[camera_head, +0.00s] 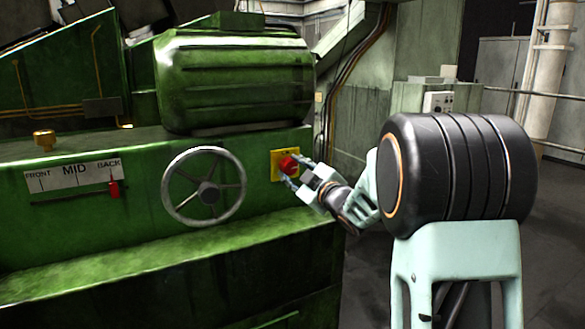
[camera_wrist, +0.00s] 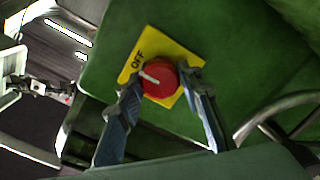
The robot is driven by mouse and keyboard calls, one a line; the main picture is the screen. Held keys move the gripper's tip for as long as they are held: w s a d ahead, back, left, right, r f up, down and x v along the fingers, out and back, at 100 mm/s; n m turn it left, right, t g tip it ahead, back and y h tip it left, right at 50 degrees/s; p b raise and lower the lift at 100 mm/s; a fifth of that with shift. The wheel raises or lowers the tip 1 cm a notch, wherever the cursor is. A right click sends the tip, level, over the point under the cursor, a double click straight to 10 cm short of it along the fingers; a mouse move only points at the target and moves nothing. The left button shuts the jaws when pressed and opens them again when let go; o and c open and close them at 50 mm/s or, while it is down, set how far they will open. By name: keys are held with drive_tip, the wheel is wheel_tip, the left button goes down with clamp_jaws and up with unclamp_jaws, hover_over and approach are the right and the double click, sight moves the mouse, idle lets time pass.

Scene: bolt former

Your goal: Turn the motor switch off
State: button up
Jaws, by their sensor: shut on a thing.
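The motor switch is a red knob (camera_head: 288,164) on a yellow plate (camera_head: 277,170) on the green machine's front, right of the handwheel. In the wrist view the red knob (camera_wrist: 160,78) has a white pointer mark, which points toward the upper-left side near the word OFF on the yellow plate (camera_wrist: 181,50). My gripper (camera_head: 291,174) is at the knob, with a finger on each side of it. In the wrist view my gripper (camera_wrist: 160,100) has its blue-grey fingers around the knob, shut on it. The knob's lower edge is close to the fingers.
A grey handwheel (camera_head: 207,188) is just left of the switch; its rim (camera_wrist: 262,118) shows at right in the wrist view. A FRONT/MID/BACK scale (camera_head: 75,173) with a red pointer (camera_head: 114,188) is farther left. A green ledge (camera_head: 150,270) juts out below. Open floor is at right.

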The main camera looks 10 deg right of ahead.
idle(0.5)
drive_tip(key=o, duration=1.2)
drive_tip(key=shift+c, duration=0.2)
drive_tip(key=shift+s, duration=0.1)
drive_tip(key=v, duration=1.2)
